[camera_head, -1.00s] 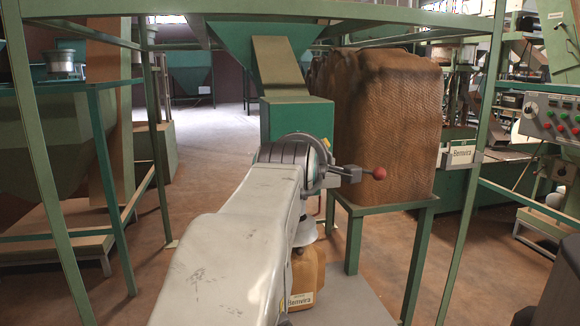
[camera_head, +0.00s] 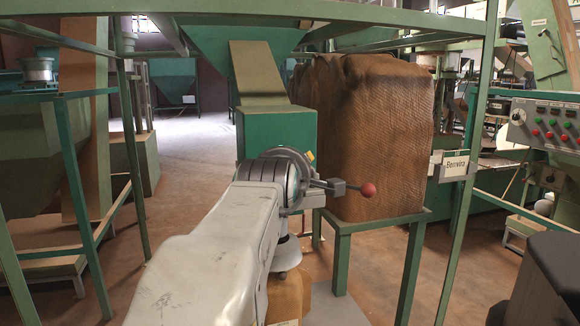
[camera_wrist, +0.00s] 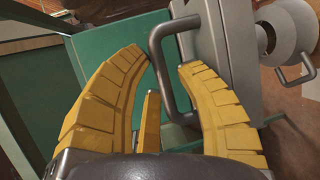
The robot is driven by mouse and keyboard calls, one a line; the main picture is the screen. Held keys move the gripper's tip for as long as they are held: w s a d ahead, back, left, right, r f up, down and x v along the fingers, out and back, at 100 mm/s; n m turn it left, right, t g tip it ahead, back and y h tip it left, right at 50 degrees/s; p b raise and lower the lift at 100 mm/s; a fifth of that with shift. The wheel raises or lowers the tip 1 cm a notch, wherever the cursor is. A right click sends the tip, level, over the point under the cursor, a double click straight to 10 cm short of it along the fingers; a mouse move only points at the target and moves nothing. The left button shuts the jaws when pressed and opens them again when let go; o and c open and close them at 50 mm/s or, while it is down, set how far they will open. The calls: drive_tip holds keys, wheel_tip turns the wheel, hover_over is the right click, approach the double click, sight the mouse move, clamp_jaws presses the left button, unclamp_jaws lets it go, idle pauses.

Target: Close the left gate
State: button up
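A green hopper box (camera_head: 270,128) stands under a sloping chute (camera_head: 258,72) in the head view, in front of my pale arm. In the wrist view a green panel (camera_wrist: 115,55) fills the left, and a grey housing (camera_wrist: 210,50) with a dark U-shaped handle (camera_wrist: 158,72) is beside it. My gripper (camera_wrist: 163,60) is open, with yellow fingers on either side of the handle's bar; I cannot tell whether they touch it. In the head view my arm hides most of the gripper. Which part is the left gate, and its position, I cannot tell.
A rod with a red ball (camera_head: 368,189) sticks out right of my arm's end. A large brown sack (camera_head: 375,130) stands on a green stand (camera_head: 375,225). Green frame posts flank me. A second handle (camera_wrist: 295,70) is at the right in the wrist view. Floor is open at the back left.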

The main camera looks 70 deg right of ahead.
drive_tip(key=shift+a, duration=0.1)
clamp_jaws()
idle(0.3)
drive_tip(key=shift+w+d, duration=0.15)
drive_tip(key=shift+d, duration=0.1)
drive_tip(key=shift+w+d+b, duration=0.4)
drive_tip(key=shift+w+d, duration=0.4)
drive_tip(key=shift+d, duration=0.35)
drive_tip(key=shift+w+d, duration=0.15)
drive_tip(key=shift+d, duration=0.1)
unclamp_jaws()
drive_tip(key=shift+a, duration=0.1)
